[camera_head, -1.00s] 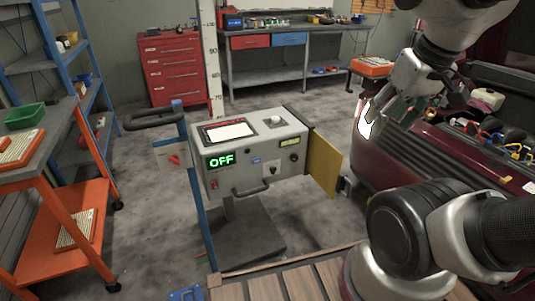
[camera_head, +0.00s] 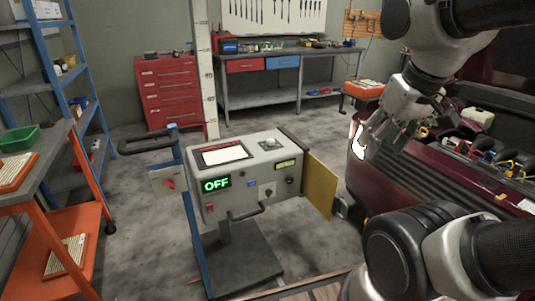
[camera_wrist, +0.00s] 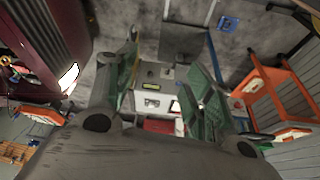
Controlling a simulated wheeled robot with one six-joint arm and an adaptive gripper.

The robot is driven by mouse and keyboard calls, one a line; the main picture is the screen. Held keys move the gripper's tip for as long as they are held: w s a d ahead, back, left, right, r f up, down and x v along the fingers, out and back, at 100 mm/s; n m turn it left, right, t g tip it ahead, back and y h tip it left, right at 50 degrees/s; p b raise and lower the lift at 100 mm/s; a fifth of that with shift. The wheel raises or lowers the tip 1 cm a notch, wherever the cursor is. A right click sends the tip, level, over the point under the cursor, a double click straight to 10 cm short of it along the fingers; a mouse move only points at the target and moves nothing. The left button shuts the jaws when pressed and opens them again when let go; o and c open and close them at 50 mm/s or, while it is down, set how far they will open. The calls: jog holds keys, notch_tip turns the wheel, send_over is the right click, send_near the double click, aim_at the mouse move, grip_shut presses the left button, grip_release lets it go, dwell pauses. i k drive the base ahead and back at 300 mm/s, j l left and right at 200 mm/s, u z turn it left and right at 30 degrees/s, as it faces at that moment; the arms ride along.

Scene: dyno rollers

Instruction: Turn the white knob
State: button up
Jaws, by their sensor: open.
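The grey machine box (camera_head: 238,213) stands on a post, its display reading "OFF". A small white round knob (camera_head: 268,145) sits on its top, right of a white sheet. A dark round knob (camera_head: 289,180) is on the front panel. My gripper (camera_head: 366,140) is open and empty, to the right of the box and apart from it. In the wrist view the box (camera_wrist: 146,104) appears upside down between the green-padded fingers of my gripper (camera_wrist: 168,55). The white knob is too small to make out clearly there.
A yellow panel (camera_head: 320,186) juts from the box's right side. A dark red car (camera_head: 420,180) stands at right, close to my arm. A blue post (camera_head: 194,225) and black handle (camera_head: 147,140) stand at left. An orange cart (camera_head: 60,235) is further left. Floor behind the box is clear.

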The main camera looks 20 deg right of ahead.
aim_at(270, 142)
jog(key=i+u, duration=0.25)
jog(key=i, duration=0.8)
